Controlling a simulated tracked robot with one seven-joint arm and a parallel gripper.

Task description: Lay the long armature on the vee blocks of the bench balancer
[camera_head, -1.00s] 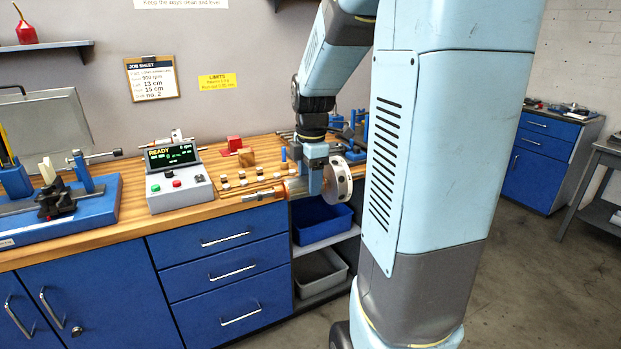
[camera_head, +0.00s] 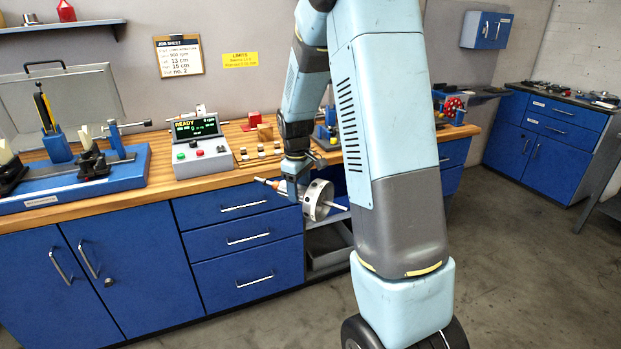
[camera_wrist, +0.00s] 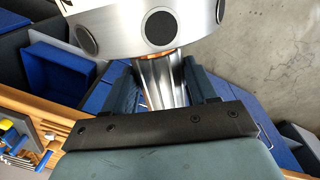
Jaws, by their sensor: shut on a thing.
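My gripper (camera_head: 292,187) is shut on the long armature, gripping its shaft beside the large silver disc (camera_head: 318,200). In the wrist view the shaft (camera_wrist: 162,80) lies between the fingers and the disc (camera_wrist: 125,30) fills the top. The bench balancer (camera_head: 75,185) is a blue base on the bench at far left, well away from my gripper. Its black supports (camera_head: 93,163) carry pale blocks; their vees are too small to make out.
A control box reading READY (camera_head: 203,155) stands between balancer and gripper. Small weights (camera_head: 262,155) and red and wooden blocks sit right of it.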

